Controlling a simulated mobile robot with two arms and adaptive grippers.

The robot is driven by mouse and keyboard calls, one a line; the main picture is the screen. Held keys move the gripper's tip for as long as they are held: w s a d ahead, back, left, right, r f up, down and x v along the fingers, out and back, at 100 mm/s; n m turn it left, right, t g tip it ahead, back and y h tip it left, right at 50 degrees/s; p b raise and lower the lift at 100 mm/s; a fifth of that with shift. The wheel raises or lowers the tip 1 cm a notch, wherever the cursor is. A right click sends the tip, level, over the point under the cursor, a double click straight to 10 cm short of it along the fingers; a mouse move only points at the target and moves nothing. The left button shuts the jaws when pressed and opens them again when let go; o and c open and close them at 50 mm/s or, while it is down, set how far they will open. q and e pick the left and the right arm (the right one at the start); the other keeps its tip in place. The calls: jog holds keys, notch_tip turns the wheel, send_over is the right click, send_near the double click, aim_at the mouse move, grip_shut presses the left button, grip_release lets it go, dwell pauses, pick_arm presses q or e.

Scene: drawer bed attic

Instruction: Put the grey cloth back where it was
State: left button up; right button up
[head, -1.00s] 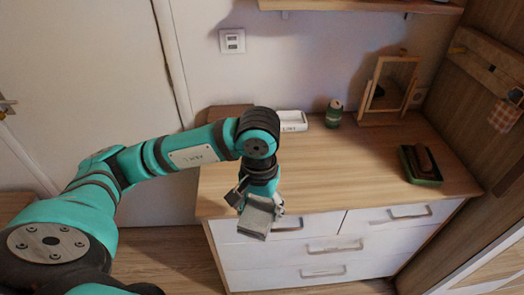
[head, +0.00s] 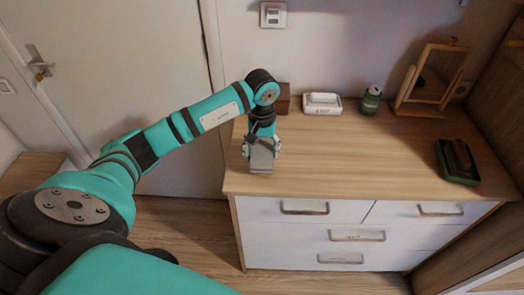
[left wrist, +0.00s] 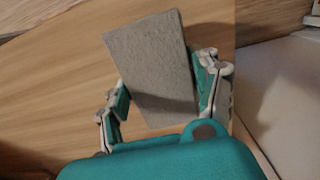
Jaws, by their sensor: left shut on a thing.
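The grey cloth (head: 262,157) is a flat, folded rectangle held in my left gripper (head: 262,147). In the head view it hangs over the left end of the wooden dresser top (head: 340,170). In the left wrist view the cloth (left wrist: 152,62) fills the space between the two fingers of the left gripper (left wrist: 165,100), which are shut on it. Wood surface shows behind the cloth there. Whether the cloth touches the dresser top cannot be told. My right gripper is not in view.
At the back of the dresser are a brown box (head: 283,98), a white dish (head: 322,104), a green can (head: 371,100) and a framed mirror (head: 430,78). A green tray (head: 458,177) with a brown item is at the right. The middle of the top is clear.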

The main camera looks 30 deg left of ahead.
aim_at(262, 154)
pick_arm(q)
jog(key=shift+w+a, duration=0.35)
jog(key=shift+w, duration=0.25)
notch_tip(262, 154, down, 3)
jog(key=shift+f+p, duration=0.15)
jog(key=shift+p, duration=0.75)
jog(key=shift+f, duration=0.2)
jog(key=shift+f, duration=0.1)
jog(key=shift+f+b, duration=0.1)
jog(key=shift+b, duration=0.25)
jog(key=o, duration=1.1)
jog(key=shift+o, duration=0.2)
